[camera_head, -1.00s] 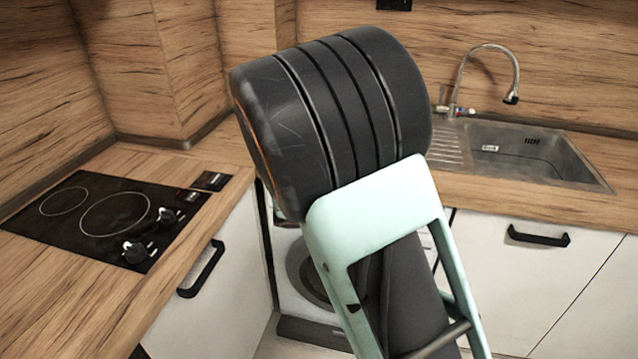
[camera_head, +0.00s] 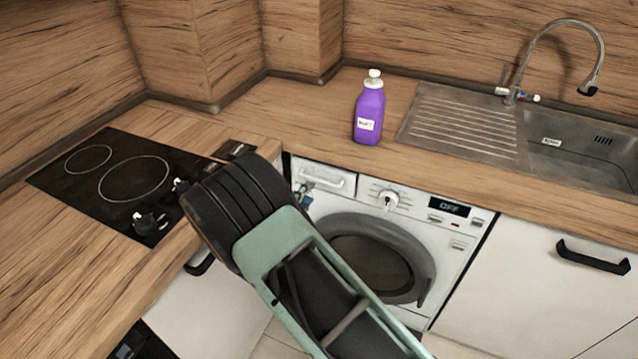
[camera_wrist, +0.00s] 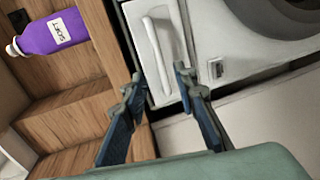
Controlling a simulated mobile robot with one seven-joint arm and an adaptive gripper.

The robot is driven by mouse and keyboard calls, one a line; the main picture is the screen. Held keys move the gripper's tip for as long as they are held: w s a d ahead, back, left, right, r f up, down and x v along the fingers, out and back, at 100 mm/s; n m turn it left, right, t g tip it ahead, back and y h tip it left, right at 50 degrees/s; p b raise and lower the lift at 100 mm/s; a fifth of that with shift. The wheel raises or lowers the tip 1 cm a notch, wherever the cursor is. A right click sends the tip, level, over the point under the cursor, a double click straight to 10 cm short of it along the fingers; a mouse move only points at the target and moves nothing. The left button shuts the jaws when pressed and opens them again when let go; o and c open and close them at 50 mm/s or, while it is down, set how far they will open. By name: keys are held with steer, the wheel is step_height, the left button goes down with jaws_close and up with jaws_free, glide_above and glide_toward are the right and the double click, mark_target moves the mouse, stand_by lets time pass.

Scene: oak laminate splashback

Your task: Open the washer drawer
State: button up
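The washer (camera_head: 380,230) is white with a round dark door. Its drawer (camera_head: 335,183) is at the top left of the front, under the counter, and looks flush with it. In the wrist view the drawer (camera_wrist: 140,22) has a raised white handle (camera_wrist: 160,48). My gripper (camera_wrist: 158,82) is open, with one finger on each side of the handle's near end in the picture. Nothing shows between the fingertips; whether they touch the handle cannot be told. In the head view my dark wrist hides most of the gripper, with a blue finger part showing by the drawer.
A purple bottle (camera_head: 369,112) stands on the wooden counter (camera_head: 290,115) above the washer. The black cooktop (camera_head: 120,180) is at left, with a cabinet handle (camera_head: 200,264) below the counter edge. The sink (camera_head: 580,150) is at right. The counter edge runs close beside the drawer.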

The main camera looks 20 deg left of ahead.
mark_target(316, 185)
steer(key=x, duration=0.6)
steer(key=shift+w+d, duration=0.15)
steer(key=shift+w, duration=0.2)
jaws_close()
